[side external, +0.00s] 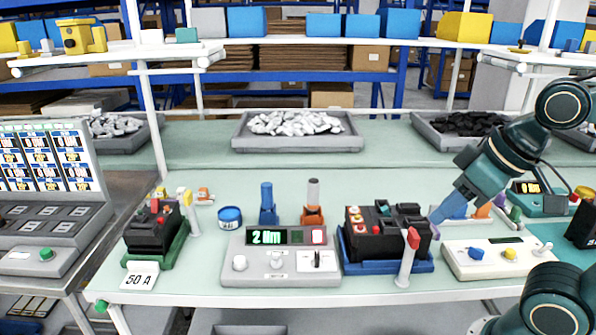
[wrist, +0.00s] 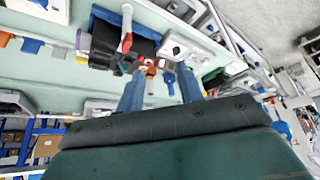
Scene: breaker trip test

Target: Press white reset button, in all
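My gripper (side external: 441,212) reaches in from the right, its blue fingers angled down beside the right end of a black breaker (side external: 385,243) in a blue tray. In the wrist view its two fingers (wrist: 160,76) stand apart with nothing clearly held between them. A cream box (side external: 497,268) at right carries a blue button (side external: 476,253), a yellow button (side external: 510,254) and a white knob or lever (side external: 543,248). Which white part is the reset button is unclear.
A white post with a red top (side external: 407,258) stands before the black breaker. Another breaker (side external: 152,232) sits in a green tray at left, by a "50 A" card (side external: 139,280). A blue holder (side external: 268,208) and an orange one (side external: 312,208) stand behind the tester.

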